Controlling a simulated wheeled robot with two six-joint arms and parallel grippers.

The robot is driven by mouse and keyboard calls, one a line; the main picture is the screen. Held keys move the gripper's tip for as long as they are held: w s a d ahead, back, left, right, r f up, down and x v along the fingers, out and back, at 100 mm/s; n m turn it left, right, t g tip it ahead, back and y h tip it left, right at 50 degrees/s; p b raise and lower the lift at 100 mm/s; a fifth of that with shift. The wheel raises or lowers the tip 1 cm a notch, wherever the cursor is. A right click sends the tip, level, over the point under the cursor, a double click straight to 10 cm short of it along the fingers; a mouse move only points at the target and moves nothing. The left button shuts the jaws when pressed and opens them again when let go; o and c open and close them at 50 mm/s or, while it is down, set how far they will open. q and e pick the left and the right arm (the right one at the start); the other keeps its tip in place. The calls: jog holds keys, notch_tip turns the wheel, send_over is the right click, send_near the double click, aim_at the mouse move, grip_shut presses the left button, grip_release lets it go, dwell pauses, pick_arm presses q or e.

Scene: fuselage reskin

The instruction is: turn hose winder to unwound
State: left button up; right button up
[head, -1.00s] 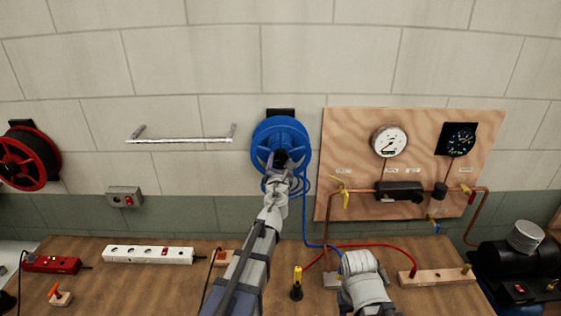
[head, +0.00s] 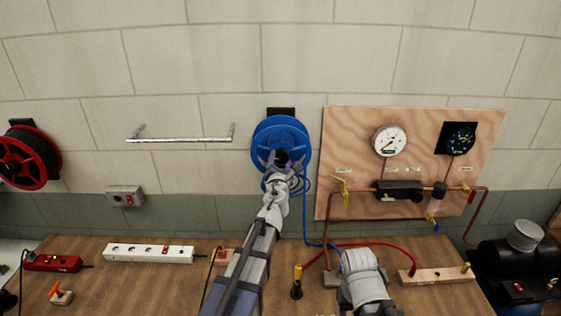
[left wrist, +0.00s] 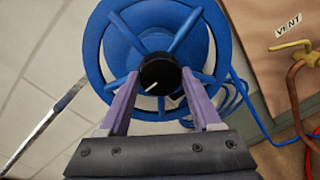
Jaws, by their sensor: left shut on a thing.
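The hose winder is a blue spoked reel (head: 281,130) on the wall, in the middle of the head view. It fills the top of the left wrist view (left wrist: 196,62). At its hub is a round black knob (left wrist: 158,73) with a white pointer line aimed down and left. My left gripper (head: 282,160) is at the hub, and its purple fingers (left wrist: 160,80) are shut on the knob from both sides. In the head view the gripper covers the knob. My right arm shows low in the head view, but its fingers do not.
A blue hose (head: 306,215) hangs from the reel to the bench (head: 130,285). A wooden gauge board (head: 350,125) stands right of the reel. A metal wall bar (head: 180,140) and a red reel (head: 30,157) are to the left.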

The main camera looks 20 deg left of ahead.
pick_arm(q)
jog(key=o, duration=1.4)
jog(key=shift+c, duration=0.2)
jog(key=shift+s, duration=0.1)
jog(key=v, duration=0.7)
jog(key=shift+s, duration=0.35)
jog(key=s+d+f+n+g+y+b, duration=0.1)
jog(key=s+f+n+g+b, duration=0.45)
jog(key=f+n, duration=0.65)
jog(key=s+d+f+n+g+y+b, duration=0.15)
jog(key=s+f+n+g+b, duration=0.35)
jog(key=f+n, duration=0.75)
jog(key=s+d+f+n+g+h+b, duration=0.2)
jog(key=s+d+f+n+g+b, duration=0.1)
jog(key=s+d+f+n, duration=0.3)
jog(key=s+d+f+n+g+h+b, duration=0.3)
jog(key=s+d+f+n+g+b, duration=0.1)
jog(key=s+f, duration=0.5)
jog(key=s+d+n+b, duration=0.1)
jog(key=s+d+n, duration=0.1)
jog(key=shift+d+f, duration=0.25)
jog(key=shift+d, duration=0.15)
